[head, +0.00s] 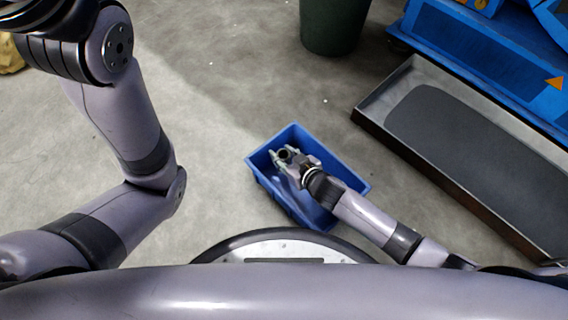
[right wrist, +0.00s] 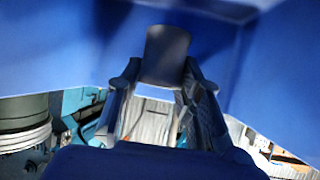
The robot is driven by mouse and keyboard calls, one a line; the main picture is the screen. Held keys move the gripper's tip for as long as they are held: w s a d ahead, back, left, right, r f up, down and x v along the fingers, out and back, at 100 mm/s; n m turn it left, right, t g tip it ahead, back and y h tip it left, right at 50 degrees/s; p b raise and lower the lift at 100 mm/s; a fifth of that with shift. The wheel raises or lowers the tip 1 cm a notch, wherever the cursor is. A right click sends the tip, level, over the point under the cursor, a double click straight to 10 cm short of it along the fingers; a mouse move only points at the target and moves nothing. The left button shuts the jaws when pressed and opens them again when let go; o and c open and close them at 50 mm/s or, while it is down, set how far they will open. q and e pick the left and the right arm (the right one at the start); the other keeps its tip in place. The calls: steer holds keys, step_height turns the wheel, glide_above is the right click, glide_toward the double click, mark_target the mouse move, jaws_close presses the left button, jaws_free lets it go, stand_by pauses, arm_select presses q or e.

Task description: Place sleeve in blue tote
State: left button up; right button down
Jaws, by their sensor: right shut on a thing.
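The blue tote (head: 352,181) stands on the floor in front of my base. My right gripper (head: 288,158) is over the tote, within its outline in the head view, and is shut on the sleeve (head: 285,153), a small dark cylinder. In the right wrist view the sleeve (right wrist: 167,52) shows as a dark cylinder between the two fingertips (right wrist: 165,82), with blue tote walls (right wrist: 60,45) around. I cannot tell whether the sleeve touches the tote floor. My left arm is at the left; its gripper is out of view.
A dark green bin (head: 333,25) stands beyond the tote. A long metal tray with a dark pad (head: 455,125) lies at the right, beside blue machinery (head: 490,60). The concrete floor (head: 225,95) left of the tote is clear.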

step_height(320, 180, down, 4)
steer(key=b, duration=0.3)
steer(key=shift+f, duration=0.1)
steer(key=c, duration=1.1)
jaws_free()
